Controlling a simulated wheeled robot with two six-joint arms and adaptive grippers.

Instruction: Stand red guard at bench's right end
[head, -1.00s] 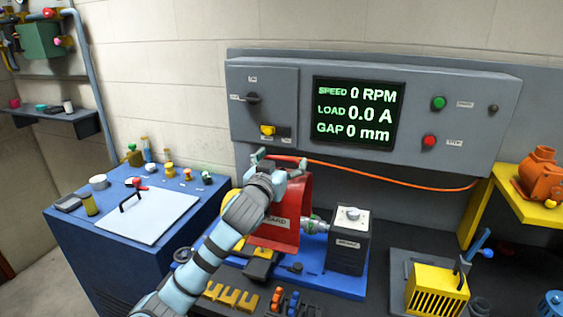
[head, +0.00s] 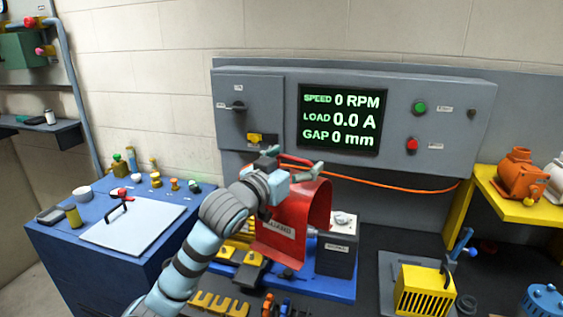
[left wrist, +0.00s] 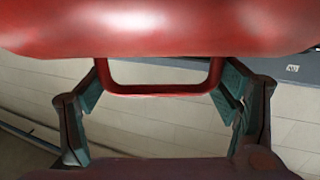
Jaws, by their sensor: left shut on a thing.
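The red guard (head: 310,209) is a curved red cover with a white label and a handle on top. My left gripper (head: 296,166) is shut on its handle and holds the guard upright in front of the motor rig. In the left wrist view the guard's red top (left wrist: 160,38) fills the upper part, with the handle (left wrist: 160,90) between the fingers. Whether the guard's lower edge touches the rig cannot be told. The dark bench (head: 368,257) runs along the wall under the rig. My right gripper is out of view.
The rig's blue base (head: 320,287) carries a grey labelled block (head: 336,257), partly behind the guard. A blue cabinet (head: 75,262) stands left.

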